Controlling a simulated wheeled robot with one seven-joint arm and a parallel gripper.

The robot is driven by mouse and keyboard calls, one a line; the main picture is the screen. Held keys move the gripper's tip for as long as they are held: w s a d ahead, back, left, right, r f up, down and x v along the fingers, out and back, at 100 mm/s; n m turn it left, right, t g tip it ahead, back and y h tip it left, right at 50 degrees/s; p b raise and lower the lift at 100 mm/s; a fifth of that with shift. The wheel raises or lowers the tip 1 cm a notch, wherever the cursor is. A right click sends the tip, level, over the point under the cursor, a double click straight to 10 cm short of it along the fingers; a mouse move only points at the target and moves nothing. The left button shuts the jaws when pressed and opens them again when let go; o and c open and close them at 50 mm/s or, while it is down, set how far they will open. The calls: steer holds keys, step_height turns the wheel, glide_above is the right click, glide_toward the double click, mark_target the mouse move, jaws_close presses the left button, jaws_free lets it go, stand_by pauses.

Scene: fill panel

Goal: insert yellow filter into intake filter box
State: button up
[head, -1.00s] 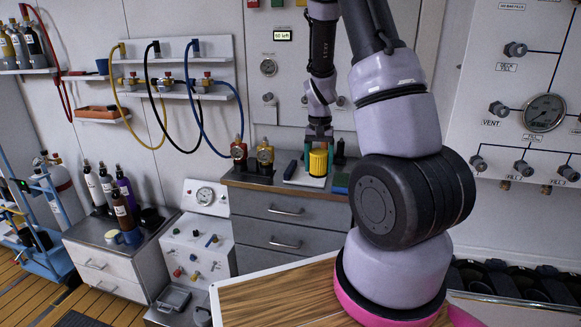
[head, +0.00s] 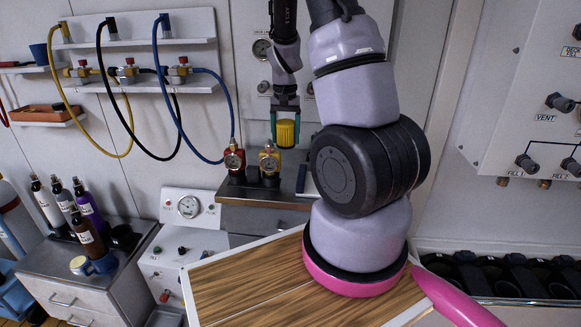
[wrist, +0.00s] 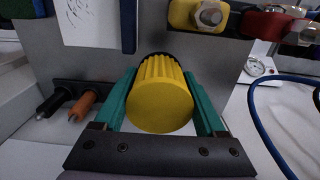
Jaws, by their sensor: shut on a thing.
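My gripper (head: 286,120) has teal fingers and is shut on the yellow filter (head: 286,134), a ribbed cylinder. It holds the filter in the air above the grey cabinet's counter, in front of the back wall. In the wrist view my gripper (wrist: 160,78) has one finger on each side of the filter (wrist: 160,105), whose flat round end faces the camera. I cannot make out the intake filter box in either view.
The red-based regulator (head: 234,160) and yellow-based regulator (head: 269,162) stand on the counter (head: 252,190) close left of the filter. Hoses hang from the wall shelf (head: 140,88). A wood-topped table (head: 250,285) is in front. A white gauge box (head: 190,212) stands left.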

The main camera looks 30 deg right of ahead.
glide_above(285, 172)
step_height(285, 172, down, 6)
steer(key=shift+a, duration=0.1)
steer(key=shift+f, duration=2)
steer(key=o, duration=1.1)
steer(key=shift+f, duration=0.1)
